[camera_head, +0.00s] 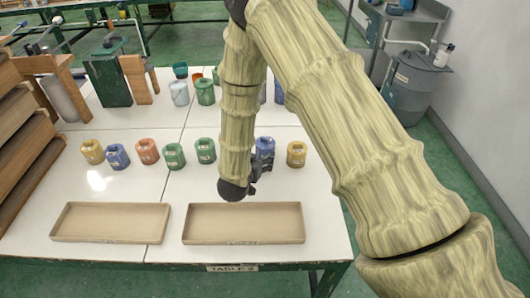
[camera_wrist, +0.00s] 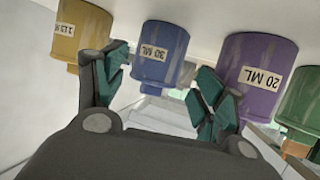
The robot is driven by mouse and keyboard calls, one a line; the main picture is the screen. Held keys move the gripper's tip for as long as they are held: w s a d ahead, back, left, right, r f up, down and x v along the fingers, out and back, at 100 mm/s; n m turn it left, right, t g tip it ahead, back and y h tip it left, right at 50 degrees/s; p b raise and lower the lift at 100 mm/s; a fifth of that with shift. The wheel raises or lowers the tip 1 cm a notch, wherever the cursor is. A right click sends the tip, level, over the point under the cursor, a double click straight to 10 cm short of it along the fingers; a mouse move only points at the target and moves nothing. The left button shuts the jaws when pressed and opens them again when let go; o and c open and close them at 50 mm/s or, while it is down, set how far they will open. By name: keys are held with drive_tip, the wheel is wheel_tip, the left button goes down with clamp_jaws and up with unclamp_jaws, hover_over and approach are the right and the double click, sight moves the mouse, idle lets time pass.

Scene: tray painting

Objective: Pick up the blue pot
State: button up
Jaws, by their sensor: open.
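A blue pot (camera_wrist: 160,52) with a 30 ML label is ahead of my open gripper (camera_wrist: 164,78) in the wrist view, between the two fingers. That view is upside down. In the head view this blue pot (camera_head: 265,146) stands at the front right of the white table, partly hidden by my gripper (camera_head: 262,172). The fingers are on its near side; whether they touch it I cannot tell. Another blue pot (camera_head: 117,157) stands at the left of the same row.
A yellow pot (camera_wrist: 80,32) and a purple pot (camera_wrist: 255,75) flank the blue pot closely. A green pot (camera_head: 206,151) stands left of my arm. Two empty tan trays, left (camera_head: 110,238) and right (camera_head: 243,239), lie at the table's front. More pots stand behind.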

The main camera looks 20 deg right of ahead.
sight(262, 153)
drive_tip(key=shift+p+x, duration=0.65)
drive_tip(key=shift+x, duration=2.9)
drive_tip(key=c, duration=1)
drive_tip(key=shift+c, duration=0.2)
drive_tip(key=shift+r, duration=0.1)
